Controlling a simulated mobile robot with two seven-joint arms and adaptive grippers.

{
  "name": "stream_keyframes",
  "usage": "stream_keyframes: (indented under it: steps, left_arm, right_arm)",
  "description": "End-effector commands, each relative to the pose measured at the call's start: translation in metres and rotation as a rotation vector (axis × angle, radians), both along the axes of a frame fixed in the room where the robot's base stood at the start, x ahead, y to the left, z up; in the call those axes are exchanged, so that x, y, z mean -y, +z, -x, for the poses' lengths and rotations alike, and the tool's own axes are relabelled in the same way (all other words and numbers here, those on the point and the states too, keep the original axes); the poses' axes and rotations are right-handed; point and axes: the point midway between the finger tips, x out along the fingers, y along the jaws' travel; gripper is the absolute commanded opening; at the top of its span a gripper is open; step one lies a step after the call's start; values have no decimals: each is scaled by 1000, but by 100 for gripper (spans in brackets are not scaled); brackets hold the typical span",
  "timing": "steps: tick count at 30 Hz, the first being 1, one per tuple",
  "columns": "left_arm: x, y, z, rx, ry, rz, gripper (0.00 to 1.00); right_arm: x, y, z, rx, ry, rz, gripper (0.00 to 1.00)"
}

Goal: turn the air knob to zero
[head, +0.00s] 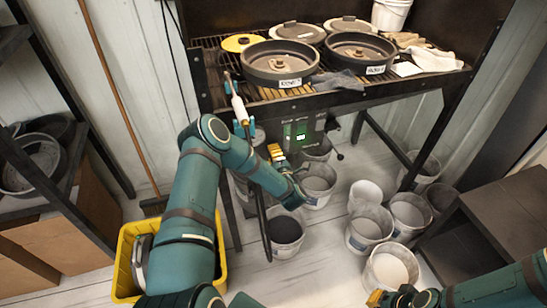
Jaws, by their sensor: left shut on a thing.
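The seed meter is a dark box with a lit green display (300,133), under the black rack. My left gripper (275,151) is at the left part of its front, below and left of the display. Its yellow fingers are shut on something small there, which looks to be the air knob. The fingers hide the knob, so its pointer and setting cannot be read. My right gripper (376,298) is low at the bottom edge, far from the meter. Only part of it shows, and its opening cannot be made out.
The black rack (430,84) above the meter holds labelled round pans (280,63), gloves and cloths. Several buckets (390,268) stand on the floor below and right. A yellow bin (124,255) is at the lower left. A dark shelf unit (500,205) stands at right.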

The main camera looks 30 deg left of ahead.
Motion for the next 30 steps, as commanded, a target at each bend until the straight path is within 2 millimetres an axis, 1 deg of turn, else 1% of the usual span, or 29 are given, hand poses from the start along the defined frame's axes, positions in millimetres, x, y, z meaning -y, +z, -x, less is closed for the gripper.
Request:
stream_keyframes:
  steps: [1, 3, 12, 21, 30]
  left_arm:
    - [0, -2, 0, 36, 0, 30, 0]
    - [0, -2, 0, 87, -1, 73, 0]
    - [0, -1, 0, 304, -1, 257, 0]
    - [0, 0, 0, 509, -1, 434, 0]
    - [0, 1, -1, 659, -2, 562, 0]
  right_arm:
    - [0, -6, -1, 2, -1, 0, 0]
    - [0, -10, -2, 4, -1, 0, 0]
    - [1, -24, -5, 11, -2, 3, 0]
    - [1, -28, -6, 14, -3, 3, 0]
    - [1, -28, -6, 14, -3, 3, 0]
